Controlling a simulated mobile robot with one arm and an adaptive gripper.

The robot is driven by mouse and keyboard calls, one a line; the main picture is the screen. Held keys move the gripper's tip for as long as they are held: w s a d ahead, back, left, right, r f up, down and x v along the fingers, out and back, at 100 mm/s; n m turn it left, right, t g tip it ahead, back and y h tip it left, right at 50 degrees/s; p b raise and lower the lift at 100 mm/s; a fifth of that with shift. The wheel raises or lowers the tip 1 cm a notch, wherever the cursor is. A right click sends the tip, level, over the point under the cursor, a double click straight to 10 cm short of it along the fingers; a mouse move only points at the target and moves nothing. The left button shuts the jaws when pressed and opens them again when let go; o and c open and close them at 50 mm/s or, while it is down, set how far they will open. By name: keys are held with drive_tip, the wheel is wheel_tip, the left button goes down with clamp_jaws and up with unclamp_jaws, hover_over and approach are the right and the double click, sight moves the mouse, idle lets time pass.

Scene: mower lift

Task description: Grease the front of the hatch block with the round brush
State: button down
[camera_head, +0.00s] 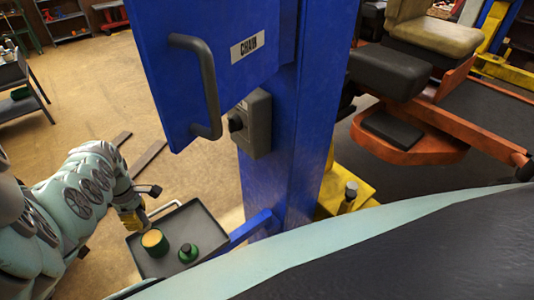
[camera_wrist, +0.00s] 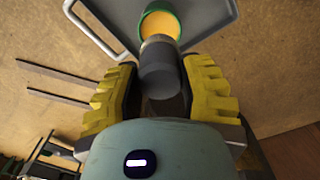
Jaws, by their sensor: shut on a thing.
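My gripper (camera_head: 132,218) is at the left edge of a grey tray, beside a green tin of yellow grease (camera_head: 154,240). In the wrist view its yellow fingers (camera_wrist: 158,85) are shut on a dark grey cylindrical thing, seemingly the round brush (camera_wrist: 158,68). The brush's far end overlaps the tin's near rim (camera_wrist: 160,24); I cannot tell whether it touches the grease. A blue hatch door (camera_head: 215,75) marked CHAIN, with a dark handle (camera_head: 204,88), is on the blue column. A grey block with a round knob (camera_head: 255,122) sits below it; I cannot tell whether it is the hatch block.
The grey tray (camera_head: 205,222) is beside the blue column (camera_head: 290,130) and also carries a small green knobbed thing (camera_head: 188,252). An orange mower with a seat (camera_head: 410,135) is at the right. Flat bars (camera_head: 148,158) lie on the open floor at the left.

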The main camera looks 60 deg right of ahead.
sight(146, 228)
drive_tip(key=shift+f+b, duration=2.8)
drive_tip(key=shift+f, duration=0.25)
drive_tip(key=shift+d+f+b, duration=0.1)
drive_tip(key=shift+f+b, duration=0.35)
drive_tip(key=shift+b, duration=0.1)
wheel_tip(146, 228, up, 3)
drive_tip(key=p, duration=0.2)
drive_tip(key=shift+s+p, duration=0.1)
drive_tip(key=shift+p, duration=0.25)
drive_tip(key=shift+r+p, duration=1.5)
drive_tip(key=shift+r, duration=0.5)
